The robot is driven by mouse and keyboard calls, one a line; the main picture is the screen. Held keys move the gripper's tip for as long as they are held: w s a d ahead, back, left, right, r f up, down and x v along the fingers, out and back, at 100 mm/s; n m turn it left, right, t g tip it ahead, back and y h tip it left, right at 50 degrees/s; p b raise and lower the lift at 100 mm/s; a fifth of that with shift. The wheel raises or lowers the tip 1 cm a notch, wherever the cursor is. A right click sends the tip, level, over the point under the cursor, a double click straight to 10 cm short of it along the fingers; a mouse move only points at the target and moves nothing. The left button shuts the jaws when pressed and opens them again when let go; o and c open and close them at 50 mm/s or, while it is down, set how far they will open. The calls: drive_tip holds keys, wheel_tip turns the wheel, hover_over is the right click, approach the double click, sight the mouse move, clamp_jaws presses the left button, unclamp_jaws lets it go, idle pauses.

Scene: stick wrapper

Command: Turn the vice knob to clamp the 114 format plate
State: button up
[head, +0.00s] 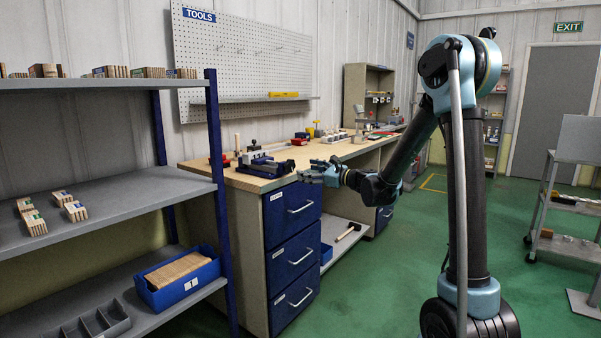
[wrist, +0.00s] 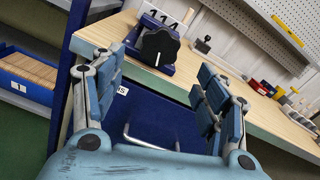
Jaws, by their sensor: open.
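The vice (wrist: 150,66) is blue and stands at the front edge of the wooden workbench; it also shows in the head view (head: 264,165). Its black knob (wrist: 158,47) faces the wrist camera, with a white line on it. The white 114 format plate (wrist: 162,18) stands upright behind the knob, its lower part hidden by the vice; I cannot tell how tightly it sits. My gripper (wrist: 158,76) is open and empty, its fingers wide apart, in front of the bench edge and short of the knob. In the head view my gripper (head: 318,171) is right of the vice, apart from it.
The workbench (head: 232,180) has blue drawers (head: 292,208) with handles below the vice. Small tools and blocks stand farther along the bench. A grey shelf (head: 120,195) with wooden pieces and a blue bin (head: 180,290) is at the left. The green floor is mostly clear.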

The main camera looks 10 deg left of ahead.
drive_tip(key=v, duration=0.4)
drive_tip(key=shift+d, duration=0.15)
drive_tip(key=s+d+f+n+g+h, duration=0.1)
drive_tip(key=s+d+f+n+h, duration=0.4)
drive_tip(key=s+d, duration=0.7)
drive_tip(key=s+d+f+n+g+h, duration=0.2)
drive_tip(key=s+d+f+n+h, duration=0.4)
drive_tip(key=s+d, duration=0.6)
drive_tip(key=s+d+f+n+g+h, duration=0.1)
drive_tip(key=s+d+f+n+h, duration=0.4)
drive_tip(key=s+d, duration=0.8)
wheel_tip(320, 180, down, 3)
drive_tip(key=d+n, duration=0.2)
drive_tip(key=n, duration=0.1)
drive_tip(key=shift+d+g+h, duration=0.3)
drive_tip(key=shift+d+g, duration=0.1)
drive_tip(key=shift+w, duration=0.1)
